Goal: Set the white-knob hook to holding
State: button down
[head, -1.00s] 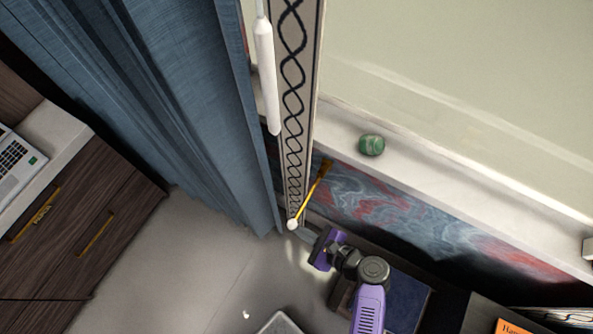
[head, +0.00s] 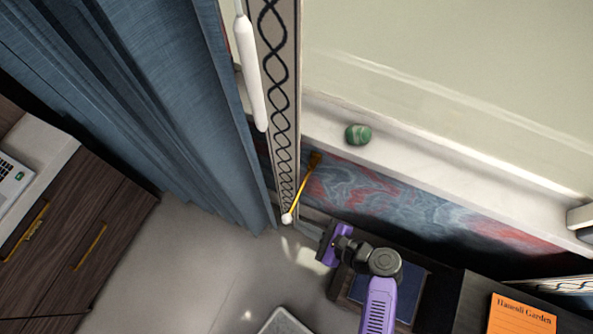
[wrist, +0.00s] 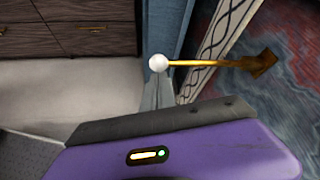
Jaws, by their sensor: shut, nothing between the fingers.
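The hook is a thin golden rod (head: 302,188) with a white knob (head: 287,218) on its free end and a mount (head: 316,159) on the marbled wall below the sill. In the wrist view the rod (wrist: 215,64) runs in front of the patterned trim band, with the knob (wrist: 158,62) near the blue curtain. The blue curtain (head: 190,110) hangs to the left of the trim (head: 280,110). My purple gripper (head: 326,243) is shut and empty, right of and below the knob in the head view. I see no contact; the depth gap is unclear.
A white rod (head: 250,75) hangs beside the trim. A green stone (head: 358,135) sits on the pale sill (head: 410,165). Dark drawers (head: 75,230) stand at left, an orange book (head: 520,315) lies at lower right. Floor (head: 200,270) shows below the curtain.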

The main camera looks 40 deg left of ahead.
jog(key=shift+d+f+v, duration=0.1)
jog(key=shift+f+v, duration=0.05)
jog(key=shift+v, duration=0.9)
jog(key=shift+d+f+v, duration=0.1)
jog(key=shift+f+v, duration=0.1)
jog(key=shift+v, duration=0.8)
jog(key=shift+d, duration=0.1)
